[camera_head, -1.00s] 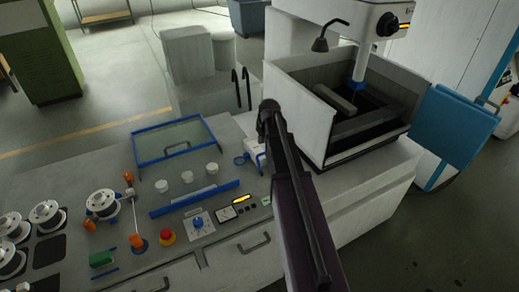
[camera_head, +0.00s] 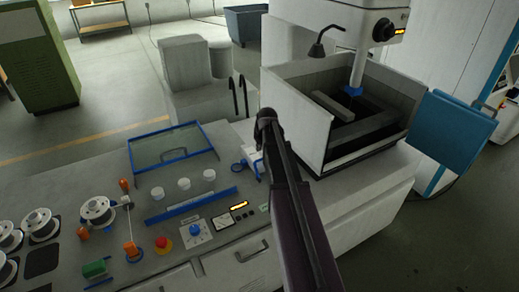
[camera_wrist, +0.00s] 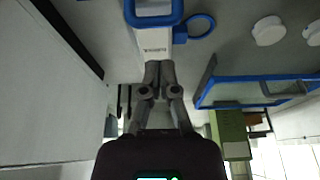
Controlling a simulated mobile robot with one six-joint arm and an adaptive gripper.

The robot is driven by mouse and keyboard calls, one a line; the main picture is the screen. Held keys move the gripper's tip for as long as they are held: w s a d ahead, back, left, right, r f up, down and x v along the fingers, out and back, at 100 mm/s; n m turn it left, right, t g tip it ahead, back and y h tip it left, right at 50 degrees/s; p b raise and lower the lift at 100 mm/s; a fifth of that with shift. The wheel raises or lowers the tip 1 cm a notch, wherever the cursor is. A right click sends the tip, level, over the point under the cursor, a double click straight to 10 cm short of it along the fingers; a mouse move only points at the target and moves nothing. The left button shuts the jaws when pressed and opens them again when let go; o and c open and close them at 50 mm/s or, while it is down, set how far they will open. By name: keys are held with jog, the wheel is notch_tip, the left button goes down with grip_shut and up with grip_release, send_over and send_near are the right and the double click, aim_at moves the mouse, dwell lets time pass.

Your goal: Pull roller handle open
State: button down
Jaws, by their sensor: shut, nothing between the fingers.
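A white block with small dark lettering (camera_wrist: 154,40) carries a blue loop handle (camera_wrist: 154,20) at the top of the wrist view. It looks like the roller handle, but the lettering is too blurred to read surely. The handle also shows in the head view (camera_head: 257,166), beside my arm and partly hidden by it. My gripper (camera_wrist: 158,66) is shut and empty. Its fingertips lie just below the white block in the wrist view; I cannot tell whether they touch it. In the head view the fingers are hidden behind my arm.
A blue ring (camera_wrist: 201,26) sits beside the block. A blue-framed glass lid (camera_head: 171,146), white knobs (camera_head: 184,184), a red button (camera_head: 162,244) and orange-ended levers (camera_head: 131,249) are on the bench at left. A deep open tank (camera_head: 293,117) stands close at right.

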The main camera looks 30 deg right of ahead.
jog(key=shift+b+x, duration=3.4)
jog(key=shift+x, duration=0.5)
jog(key=shift+a, duration=0.15)
jog(key=shift+s+d, duration=0.25)
jog(key=shift+d, duration=0.05)
jog(key=shift+r, duration=0.1)
